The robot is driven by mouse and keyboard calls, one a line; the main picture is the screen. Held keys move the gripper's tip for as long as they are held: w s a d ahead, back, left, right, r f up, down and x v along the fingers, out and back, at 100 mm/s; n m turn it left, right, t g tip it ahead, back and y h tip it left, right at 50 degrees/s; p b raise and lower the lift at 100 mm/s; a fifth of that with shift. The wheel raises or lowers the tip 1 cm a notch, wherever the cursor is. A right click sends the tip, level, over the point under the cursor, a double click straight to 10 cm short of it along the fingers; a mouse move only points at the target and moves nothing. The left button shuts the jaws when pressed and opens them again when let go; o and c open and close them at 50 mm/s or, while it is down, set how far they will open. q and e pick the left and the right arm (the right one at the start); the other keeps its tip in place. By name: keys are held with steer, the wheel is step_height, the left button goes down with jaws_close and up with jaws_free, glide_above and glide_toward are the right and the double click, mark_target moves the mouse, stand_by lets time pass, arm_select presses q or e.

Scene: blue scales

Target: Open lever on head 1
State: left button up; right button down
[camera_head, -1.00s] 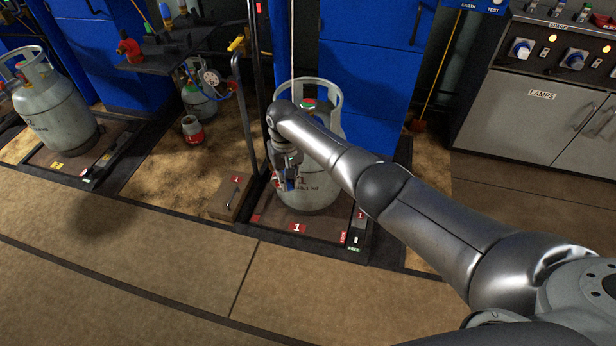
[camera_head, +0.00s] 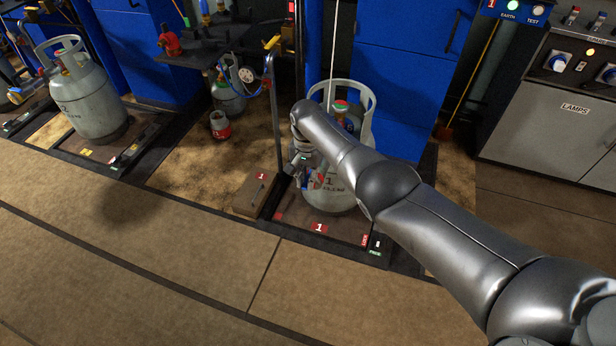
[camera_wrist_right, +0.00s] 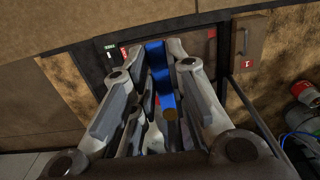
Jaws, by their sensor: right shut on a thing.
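My right gripper (camera_head: 308,182) hangs in front of the grey gas cylinder marked 1 (camera_head: 345,194), which stands upright on scale 1. In the right wrist view my fingers (camera_wrist_right: 160,112) are closed around a blue part (camera_wrist_right: 156,62) with a brownish round end. The head view shows small blue and red pieces at the fingertips. I cannot tell whether this part is the lever of head 1. My forearm hides part of the cylinder's valve and right side. My left gripper is not in view.
The scale 1 platform (camera_head: 319,227) has a small lock/free switch (camera_head: 379,242) at its front right. A brown box marked 1 (camera_head: 252,196) is left of it. A metal post (camera_head: 276,120) rises beside the cylinder. Cylinder 2 (camera_head: 85,100) stands far left. The front floor is clear.

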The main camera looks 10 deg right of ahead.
steer(key=shift+w, duration=0.1)
stand_by(0.3)
steer(key=c, duration=1.4)
jaws_free()
steer(key=shift+r, duration=0.1)
step_height(320, 180, up, 12)
steer(key=shift+f, duration=0.1)
